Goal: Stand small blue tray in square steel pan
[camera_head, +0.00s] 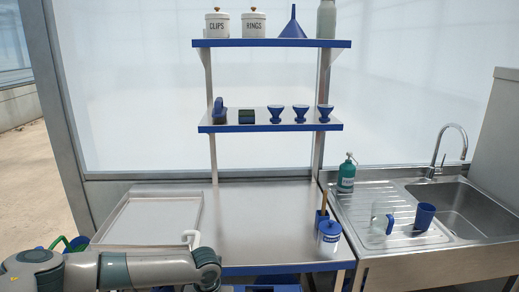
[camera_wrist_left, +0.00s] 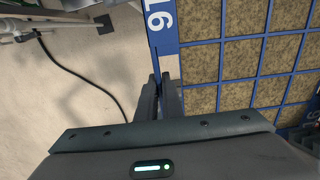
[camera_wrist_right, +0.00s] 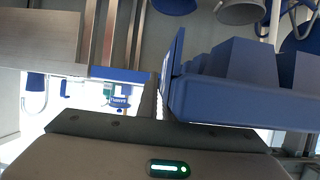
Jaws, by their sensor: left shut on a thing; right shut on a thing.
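The square steel pan (camera_head: 150,220), shallow and empty, lies flat on the left of the steel table. In the left wrist view my left gripper (camera_wrist_left: 168,88) is shut on the rim of a blue tray (camera_wrist_left: 203,45). Its square cells hold brown fill, and a white-printed number shows on the rim. In the right wrist view my right gripper (camera_wrist_right: 155,95) is shut at the edge of a blue tray (camera_wrist_right: 220,102) with tapered cells. I cannot tell whether both views show the same tray. The head view shows neither gripper nor the held tray clearly.
A blue and white jar (camera_head: 329,240) and a blue holder (camera_head: 321,220) stand at the table's right. The table's middle (camera_head: 250,215) is clear. Two shelves (camera_head: 270,127) rise behind.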

